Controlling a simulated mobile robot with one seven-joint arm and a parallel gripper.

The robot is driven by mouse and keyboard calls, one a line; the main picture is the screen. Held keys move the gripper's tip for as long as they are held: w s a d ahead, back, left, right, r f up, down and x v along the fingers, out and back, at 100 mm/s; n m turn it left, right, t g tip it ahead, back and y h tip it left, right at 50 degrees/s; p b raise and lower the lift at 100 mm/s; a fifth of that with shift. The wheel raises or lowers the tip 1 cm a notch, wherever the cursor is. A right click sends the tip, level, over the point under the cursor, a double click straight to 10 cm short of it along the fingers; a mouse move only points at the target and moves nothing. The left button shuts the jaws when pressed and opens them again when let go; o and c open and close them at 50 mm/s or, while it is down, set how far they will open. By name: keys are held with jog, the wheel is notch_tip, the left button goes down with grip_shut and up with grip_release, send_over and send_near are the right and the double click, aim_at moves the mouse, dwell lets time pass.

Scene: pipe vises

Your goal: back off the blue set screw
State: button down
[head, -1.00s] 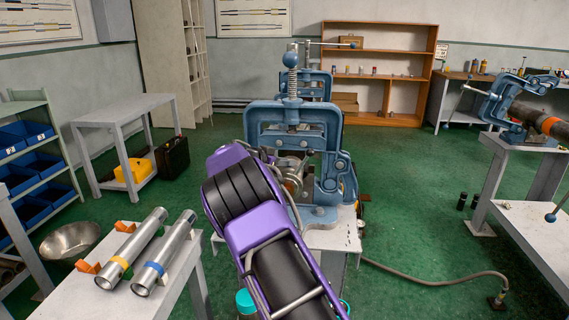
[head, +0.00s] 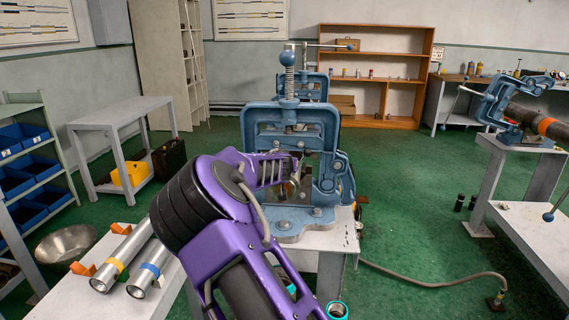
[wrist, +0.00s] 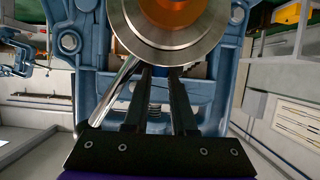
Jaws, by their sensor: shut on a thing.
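A blue pipe vise (head: 290,115) stands on a pale bench in the middle of the head view. In the wrist view a round steel collar (wrist: 168,52) with an orange centre fills the top middle. My gripper (wrist: 163,72) reaches up to the collar's lower edge, its two black fingers close together. A small blue piece, the set screw (wrist: 158,72), shows between the fingertips, mostly hidden by them. My gripper is shut on it. In the head view my purple wrist covers much of the vise's lower left, and the fingertips are hard to make out.
A silver rod (wrist: 118,88) slants close beside the left finger. Blue vise frame parts (wrist: 72,42) flank the fingers. Two steel pipes, one with a yellow band (head: 121,260) and one with a blue band (head: 150,268), lie on the front-left bench. A hose (head: 430,281) crosses the floor.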

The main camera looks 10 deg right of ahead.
jog(key=shift+d+n+y, duration=0.1)
jog(key=shift+n+y, duration=0.3)
dwell(0.3)
jog(key=c, duration=0.7)
grip_release()
jog(key=shift+c, duration=0.2)
jog(key=shift+d, duration=0.1)
jog(key=shift+m+h, duration=0.3)
jog(key=shift+h, duration=0.1)
